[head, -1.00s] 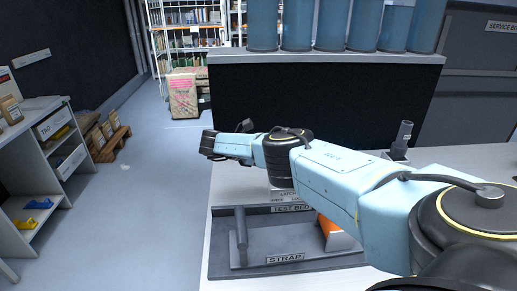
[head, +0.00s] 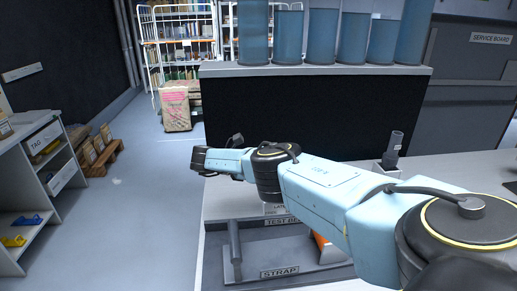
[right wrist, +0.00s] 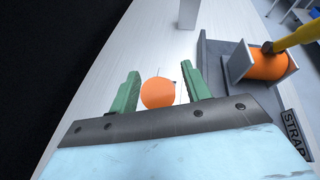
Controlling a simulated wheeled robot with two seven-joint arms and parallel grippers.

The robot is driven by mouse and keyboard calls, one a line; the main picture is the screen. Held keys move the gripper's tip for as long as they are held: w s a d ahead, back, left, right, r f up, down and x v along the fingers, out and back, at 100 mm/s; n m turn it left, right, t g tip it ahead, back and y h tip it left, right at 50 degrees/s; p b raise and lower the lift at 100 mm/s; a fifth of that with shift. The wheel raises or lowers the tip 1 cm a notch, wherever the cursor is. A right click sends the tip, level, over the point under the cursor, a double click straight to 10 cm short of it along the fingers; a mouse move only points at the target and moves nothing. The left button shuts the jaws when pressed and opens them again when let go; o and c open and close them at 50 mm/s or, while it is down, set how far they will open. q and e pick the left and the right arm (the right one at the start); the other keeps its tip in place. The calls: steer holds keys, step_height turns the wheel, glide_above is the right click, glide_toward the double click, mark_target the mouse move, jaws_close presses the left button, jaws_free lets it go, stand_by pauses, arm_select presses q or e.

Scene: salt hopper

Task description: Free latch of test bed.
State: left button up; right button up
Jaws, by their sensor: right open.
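The grey test bed (head: 215,268) lies on the pale bench in the head view, labelled TEST BED and STRAP, with an upright grey post (head: 234,250) and an orange part (head: 325,248) partly behind my right arm. A small LATCH label at its back edge is partly covered by that arm. In the right wrist view my right gripper (right wrist: 160,72) has two green fingers spread apart. An orange round knob-like thing (right wrist: 158,92) shows between them; I cannot tell whether it touches either finger. The test bed's orange cylinder (right wrist: 266,64) sits right of the fingers in a grey bracket.
A yellow bar (right wrist: 298,36) reaches the orange cylinder. A pale block (right wrist: 188,14) stands beyond the fingers. A black-fronted raised shelf (head: 310,70) with blue cylinders stands behind the bench. A grey holder (head: 393,150) stands at right.

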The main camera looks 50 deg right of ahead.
arm_select(q)
steer(key=a+f+b, duration=0.5)
steer(key=f+b, duration=0.5)
steer(key=shift+s+f+y+b, duration=0.15)
steer(key=shift+f+y+b, duration=0.15)
steer(key=shift+y+b, duration=0.1)
arm_select(e)
steer(key=v, duration=1.3)
steer(key=shift+r, duration=0.15)
arm_select(q)
steer(key=shift+w+d, duration=0.2)
arm_select(e)
steer(key=shift+a, duration=0.1)
